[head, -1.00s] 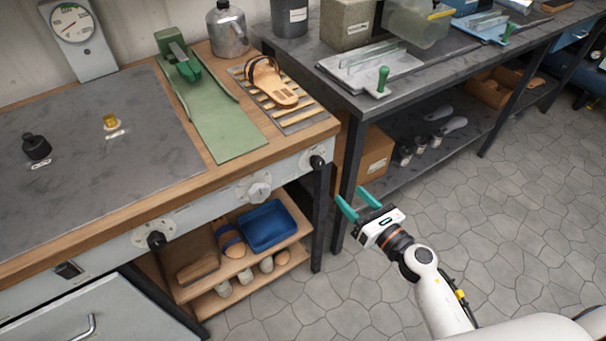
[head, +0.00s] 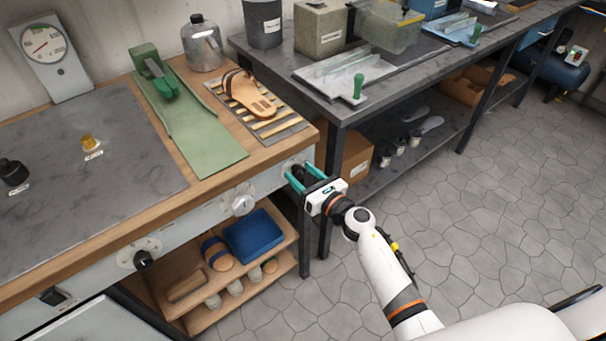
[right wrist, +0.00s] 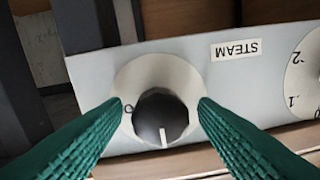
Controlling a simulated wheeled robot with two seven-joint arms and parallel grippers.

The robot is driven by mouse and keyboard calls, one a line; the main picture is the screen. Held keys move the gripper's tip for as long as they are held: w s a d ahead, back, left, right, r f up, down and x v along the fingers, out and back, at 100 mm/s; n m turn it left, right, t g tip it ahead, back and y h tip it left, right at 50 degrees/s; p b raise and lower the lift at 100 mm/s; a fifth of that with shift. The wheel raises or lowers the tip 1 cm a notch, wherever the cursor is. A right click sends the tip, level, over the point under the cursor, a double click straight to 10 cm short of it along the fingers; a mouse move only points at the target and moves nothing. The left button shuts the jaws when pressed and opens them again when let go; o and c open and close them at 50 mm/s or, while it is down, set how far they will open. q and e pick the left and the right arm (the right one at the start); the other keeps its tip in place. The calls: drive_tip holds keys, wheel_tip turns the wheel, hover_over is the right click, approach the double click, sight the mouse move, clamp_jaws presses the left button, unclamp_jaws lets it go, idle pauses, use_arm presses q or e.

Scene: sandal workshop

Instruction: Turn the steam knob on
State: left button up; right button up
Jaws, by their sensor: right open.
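The steam knob (right wrist: 160,116) is black and round, with a white pointer line towards the bottom of the right wrist view. It sits on a pale round dial with an "O" mark at its left. A STEAM label (right wrist: 237,49) appears upside down beside it. In the head view the knob (head: 298,171) is at the right end of the bench's front panel. My right gripper (head: 299,170) is open, with its teal fingers on either side of the knob. In the right wrist view both fingers (right wrist: 158,104) appear apart from the knob. My left gripper is not in view.
A white numbered knob (head: 243,204) and another black knob (head: 144,259) sit on the same panel. A dark metal table (head: 345,105) stands to the right. The tiled floor (head: 490,210) is clear.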

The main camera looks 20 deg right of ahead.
drive_tip(key=c, duration=1)
drive_tip(key=m, duration=0.4)
drive_tip(key=shift+m, duration=0.4)
drive_tip(key=m, duration=0.4)
drive_tip(key=shift+f+m+p, duration=0.1)
drive_tip(key=shift+m+p, duration=0.2)
drive_tip(key=m, duration=0.4)
drive_tip(key=shift+m+t+p, duration=0.3)
drive_tip(key=shift+m+h+p, duration=0.3)
drive_tip(key=shift+m+p, duration=0.1)
drive_tip(key=shift+m, duration=1.7)
